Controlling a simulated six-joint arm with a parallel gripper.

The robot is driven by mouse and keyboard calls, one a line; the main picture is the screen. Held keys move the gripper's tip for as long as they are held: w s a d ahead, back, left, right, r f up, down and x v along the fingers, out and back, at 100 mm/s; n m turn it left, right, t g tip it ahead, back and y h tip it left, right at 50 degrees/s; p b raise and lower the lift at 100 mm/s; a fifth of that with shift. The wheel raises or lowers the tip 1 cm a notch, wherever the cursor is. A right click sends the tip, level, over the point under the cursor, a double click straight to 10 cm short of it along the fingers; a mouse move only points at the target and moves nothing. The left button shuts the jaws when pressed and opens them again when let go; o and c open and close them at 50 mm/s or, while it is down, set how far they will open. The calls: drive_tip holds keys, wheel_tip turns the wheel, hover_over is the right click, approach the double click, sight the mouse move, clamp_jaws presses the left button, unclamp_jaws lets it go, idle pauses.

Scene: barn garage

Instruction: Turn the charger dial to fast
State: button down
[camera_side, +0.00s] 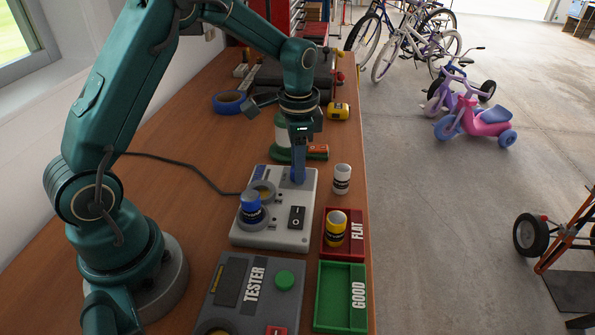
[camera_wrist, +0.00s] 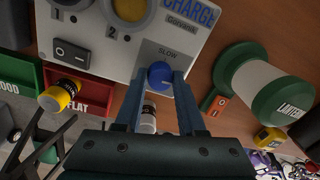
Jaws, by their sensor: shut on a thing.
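The charger (camera_side: 268,235) is a pale grey box on the bench, with two round bays, a black rocker switch (camera_side: 296,217) and a dial panel at its far end. In the wrist view the blue dial (camera_wrist: 160,75) sits on a grey panel (camera_wrist: 152,55) of the charger (camera_wrist: 95,42), with the word SLOW printed beside it. My gripper (camera_wrist: 159,80) points down at the panel, its two fingers on either side of the dial and shut on it. In the side view my gripper (camera_side: 298,179) hides the dial. No FAST label is visible, and the dial's exact setting is unclear.
A blue battery (camera_side: 250,208) stands in a charger bay. A white battery (camera_side: 342,179) stands right of the charger. A yellow battery (camera_side: 336,234) stands in the red FLAT tray (camera_side: 357,248). The green GOOD tray (camera_side: 341,300), tester (camera_side: 232,295) and lantern (camera_wrist: 265,85) are nearby.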

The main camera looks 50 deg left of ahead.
drive_tip(key=shift+m, duration=0.6)
drive_tip(key=c, duration=0.5)
unclamp_jaws()
drive_tip(key=shift+s+r, duration=0.1)
drive_tip(key=shift+r, duration=2.5)
